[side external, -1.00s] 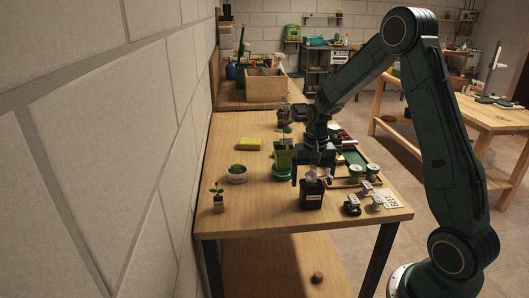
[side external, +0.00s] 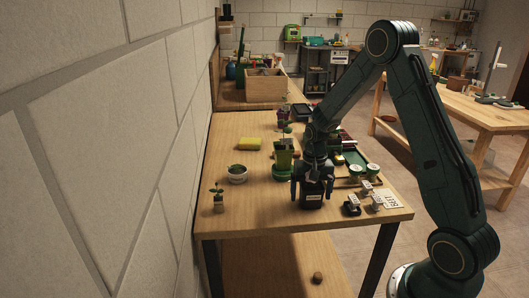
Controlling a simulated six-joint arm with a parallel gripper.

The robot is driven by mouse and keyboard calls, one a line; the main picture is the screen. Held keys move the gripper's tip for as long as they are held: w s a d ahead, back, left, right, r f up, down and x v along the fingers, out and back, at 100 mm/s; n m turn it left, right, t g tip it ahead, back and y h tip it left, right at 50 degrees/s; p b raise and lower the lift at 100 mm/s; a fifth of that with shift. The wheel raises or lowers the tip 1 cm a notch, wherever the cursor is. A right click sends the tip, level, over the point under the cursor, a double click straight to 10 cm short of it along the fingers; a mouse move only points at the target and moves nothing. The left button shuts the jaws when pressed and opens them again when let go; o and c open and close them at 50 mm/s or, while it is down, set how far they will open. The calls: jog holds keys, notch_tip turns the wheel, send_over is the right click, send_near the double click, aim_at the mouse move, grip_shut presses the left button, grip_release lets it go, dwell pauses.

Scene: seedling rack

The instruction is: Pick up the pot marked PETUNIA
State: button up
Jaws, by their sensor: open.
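Several small pots stand on the wooden table, and no name on them can be read at this size, so I cannot tell which is marked PETUNIA. A black pot (side external: 312,203) with a small pale label stands near the front edge. My gripper (side external: 312,188) points down over it, open, with its fingers low at the pot's sides. The gripper hides the pot's upper part; contact cannot be told. A green pot with a seedling (side external: 284,158) stands just behind.
A yellow sponge (side external: 249,143) lies farther back. Right of my gripper are a green tray (side external: 355,155), round green-and-white containers (side external: 372,171), small stamp-like blocks (side external: 352,206) and a white card (side external: 391,201). A wooden box (side external: 265,87) is at the back. The left front table is mostly clear.

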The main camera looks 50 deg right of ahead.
aim_at(312, 184)
jog(key=shift+c, duration=0.2)
jog(key=c, duration=1.1)
jog(key=shift+r, duration=0.1)
jog(key=shift+c, duration=0.2)
notch_tip(312, 184, up, 20)
dwell(0.4)
